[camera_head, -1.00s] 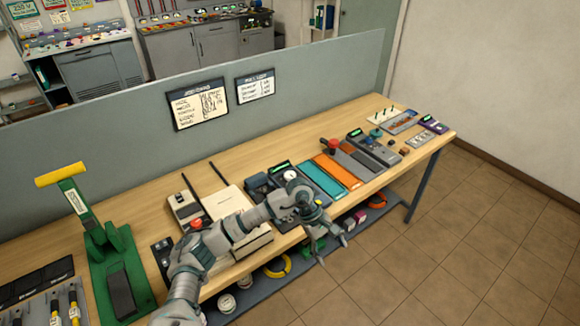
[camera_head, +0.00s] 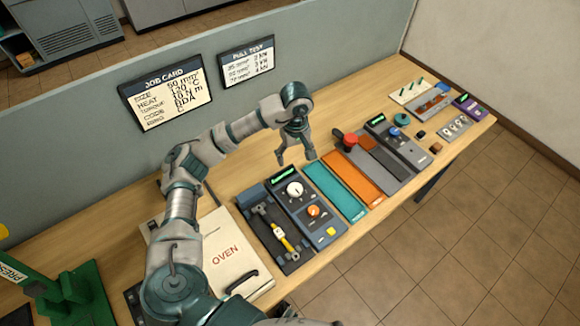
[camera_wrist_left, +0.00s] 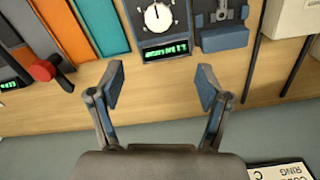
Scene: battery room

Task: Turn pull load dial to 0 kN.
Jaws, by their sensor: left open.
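A dark panel (camera_head: 321,232) on the bench carries a white dial (camera_head: 295,189), an orange knob (camera_head: 314,211), a yellow button and a lit green display. The white dial also shows in the left wrist view (camera_wrist_left: 157,18), with a dark pointer mark; the display digits are too blurred to read. No label reading pull load is legible. My left gripper (camera_head: 297,158) is open and empty, pointing down above the bench, behind the panel and apart from it. Its open fingers also show in the left wrist view (camera_wrist_left: 161,88). My right gripper is not in view.
A grey partition (camera_head: 80,150) stands behind.

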